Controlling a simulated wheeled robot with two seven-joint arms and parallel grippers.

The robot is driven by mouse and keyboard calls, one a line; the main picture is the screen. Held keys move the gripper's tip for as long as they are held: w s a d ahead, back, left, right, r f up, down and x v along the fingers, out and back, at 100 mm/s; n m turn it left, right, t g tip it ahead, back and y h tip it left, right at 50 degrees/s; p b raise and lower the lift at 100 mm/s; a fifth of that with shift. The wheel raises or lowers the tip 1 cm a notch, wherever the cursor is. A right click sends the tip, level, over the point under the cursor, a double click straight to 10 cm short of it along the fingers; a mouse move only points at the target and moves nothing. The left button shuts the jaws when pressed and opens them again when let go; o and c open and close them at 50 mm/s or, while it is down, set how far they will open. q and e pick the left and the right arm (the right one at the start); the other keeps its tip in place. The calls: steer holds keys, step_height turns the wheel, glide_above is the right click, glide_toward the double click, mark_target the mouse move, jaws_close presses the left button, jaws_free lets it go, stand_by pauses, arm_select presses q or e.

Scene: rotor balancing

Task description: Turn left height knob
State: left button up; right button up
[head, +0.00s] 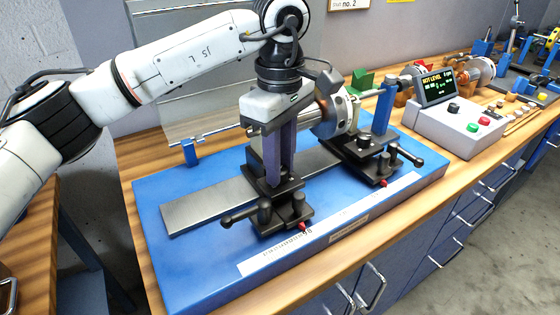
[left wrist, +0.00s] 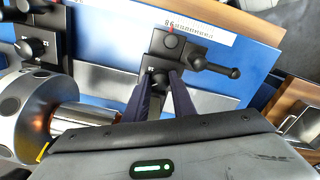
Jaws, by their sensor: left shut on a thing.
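The left support (head: 285,222) is a black block stand on the steel rail (head: 205,205) of the blue base (head: 165,265). My left gripper (head: 277,180) points down over it, its dark purple fingers shut on the left height knob. The knob (left wrist: 160,75) shows in the left wrist view as a small black piece between my fingertips (left wrist: 161,80); my fingers mostly hide it in the head view. A clamp lever (head: 240,213) with a ball end sticks out to the left of it. My right gripper is not in view.
The metal rotor (head: 335,112) sits just behind and right of my left gripper. The right support (head: 365,150) has its own black lever. A grey console (head: 455,130) carries a screen (head: 437,88) reading "NOT LEVEL". The front strip of the blue base is free.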

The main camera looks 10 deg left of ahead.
arm_select(q)
steer(key=m, duration=0.5)
steer(key=shift+r+p, duration=0.1)
steer(key=shift+p, duration=0.2)
steer(key=shift+m, duration=2.4)
steer(key=o, duration=0.8)
step_height(320, 180, up, 10)
steer(key=shift+r, duration=0.15)
